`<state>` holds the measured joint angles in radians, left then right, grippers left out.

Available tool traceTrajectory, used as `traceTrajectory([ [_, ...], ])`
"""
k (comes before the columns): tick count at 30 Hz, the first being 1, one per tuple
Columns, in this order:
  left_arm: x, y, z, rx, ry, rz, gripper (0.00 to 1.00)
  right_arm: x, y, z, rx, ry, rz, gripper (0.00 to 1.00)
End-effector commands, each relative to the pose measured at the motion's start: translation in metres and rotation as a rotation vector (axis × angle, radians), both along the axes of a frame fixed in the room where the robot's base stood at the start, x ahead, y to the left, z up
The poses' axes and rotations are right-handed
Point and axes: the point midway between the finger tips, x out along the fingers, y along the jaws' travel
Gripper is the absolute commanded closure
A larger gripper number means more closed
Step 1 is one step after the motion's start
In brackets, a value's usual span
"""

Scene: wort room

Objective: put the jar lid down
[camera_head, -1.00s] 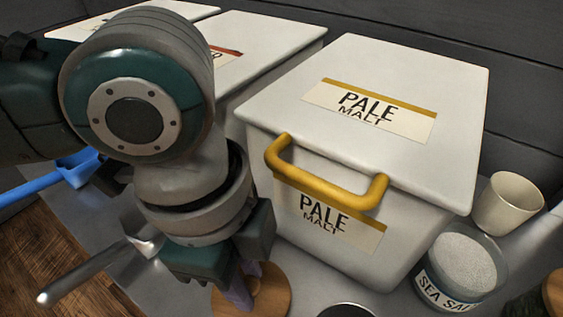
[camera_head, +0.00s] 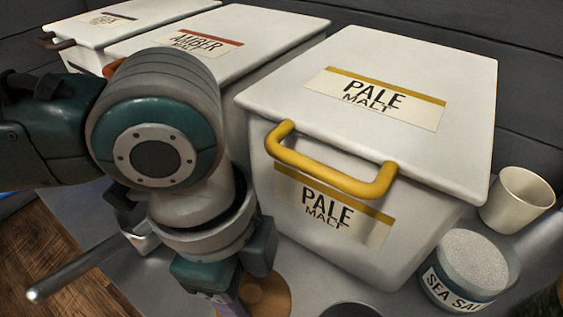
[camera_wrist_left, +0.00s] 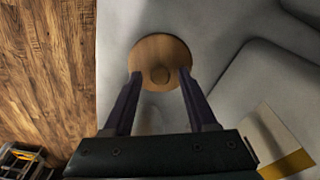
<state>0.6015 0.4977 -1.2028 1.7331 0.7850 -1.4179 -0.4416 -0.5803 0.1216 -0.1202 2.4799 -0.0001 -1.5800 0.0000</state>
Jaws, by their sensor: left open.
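The jar lid (camera_wrist_left: 175,50), a round wooden disc with a knob, lies on the grey worktop in the left wrist view. In the head view the lid (camera_head: 284,301) shows partly at the bottom, beside my left gripper (camera_head: 228,306). In the left wrist view my left gripper (camera_wrist_left: 159,74) is open, its two dark fingers apart over the near part of the lid, with the knob between and nothing gripped. Whether the fingertips touch the lid I cannot tell. My right gripper is in neither view.
A white pale malt bin (camera_head: 440,75) with a yellow handle stands behind the lid. An amber malt bin (camera_head: 255,25) is farther left. A sea salt jar (camera_head: 468,270) and a cream cup (camera_head: 516,200) stand at right.

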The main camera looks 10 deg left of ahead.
Motion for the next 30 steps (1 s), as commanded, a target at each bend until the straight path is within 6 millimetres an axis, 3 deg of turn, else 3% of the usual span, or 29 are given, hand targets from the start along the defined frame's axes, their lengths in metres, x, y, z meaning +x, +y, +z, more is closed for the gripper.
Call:
traceTrajectory([
  [5, 0.000, 0.000, 0.003, 0.000, -0.001, 0.000, 0.42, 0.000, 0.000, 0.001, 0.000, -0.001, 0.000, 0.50],
  [8, 0.001, 0.001, 0.015, -0.001, -0.002, 0.001, 0.42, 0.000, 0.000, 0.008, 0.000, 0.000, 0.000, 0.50],
  [21, 0.000, 0.012, 0.107, -0.001, -0.002, 0.001, 0.42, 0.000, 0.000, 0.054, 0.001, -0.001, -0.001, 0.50],
  [30, -0.001, 0.013, 0.123, -0.004, 0.000, 0.003, 0.42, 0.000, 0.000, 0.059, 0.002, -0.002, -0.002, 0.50],
])
